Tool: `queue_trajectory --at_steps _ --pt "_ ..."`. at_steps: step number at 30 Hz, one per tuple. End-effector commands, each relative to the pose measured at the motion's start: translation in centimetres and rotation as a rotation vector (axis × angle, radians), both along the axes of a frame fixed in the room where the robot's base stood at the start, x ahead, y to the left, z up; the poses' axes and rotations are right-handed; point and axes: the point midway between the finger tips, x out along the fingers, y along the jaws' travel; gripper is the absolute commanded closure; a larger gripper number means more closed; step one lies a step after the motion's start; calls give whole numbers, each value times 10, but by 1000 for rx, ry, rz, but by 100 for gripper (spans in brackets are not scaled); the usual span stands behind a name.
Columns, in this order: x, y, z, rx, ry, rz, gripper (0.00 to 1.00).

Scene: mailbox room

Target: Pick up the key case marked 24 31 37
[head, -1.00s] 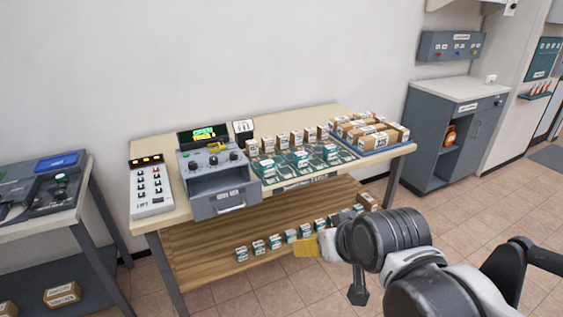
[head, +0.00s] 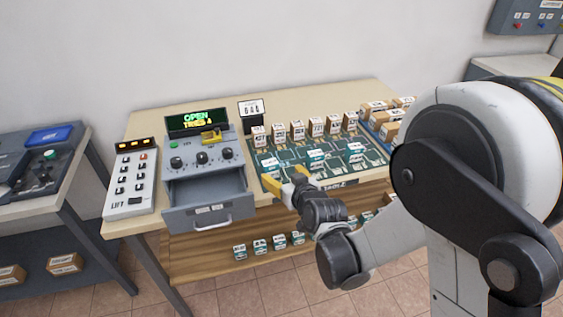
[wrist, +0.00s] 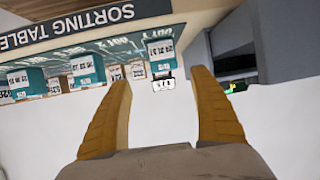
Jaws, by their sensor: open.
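Several teal-and-white key cases lie on the green mat of the sorting table; one (head: 270,164) is at the mat's left, others at the middle (head: 316,155) and right (head: 355,151). Their numbers are too small to read in the head view. My gripper (head: 286,178) is open and empty at the table's front edge, near the left case. In the wrist view, my open gripper (wrist: 163,80) points at a teal case (wrist: 160,50) beyond and between the yellow fingers. I cannot read its numbers surely. Other teal cases (wrist: 88,68) show to its left.
A grey control box (head: 203,155) with an open, empty-looking drawer (head: 208,215) stands left of the mat. A row of small brown boxes (head: 297,130) lines the mat's back. More teal cases (head: 260,246) stand on the lower shelf (head: 200,250). My arm covers the table's right end.

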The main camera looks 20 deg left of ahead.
Motion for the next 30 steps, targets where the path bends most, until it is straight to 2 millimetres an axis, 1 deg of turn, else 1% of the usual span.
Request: queue_trajectory --at_steps 6,11,15,18,22,28,29,30 --pt "27 19 -16 -1 1 0 28" --pt "39 30 -23 -1 1 -1 28" --pt "53 46 -33 -1 2 0 28" --pt "64 53 -37 -1 1 -1 28" --pt "70 58 -38 -1 1 -1 28" --pt "70 58 -37 -1 2 -1 28" --pt "70 58 -37 -1 2 -1 36" --pt "70 57 -37 -1 2 -1 48"
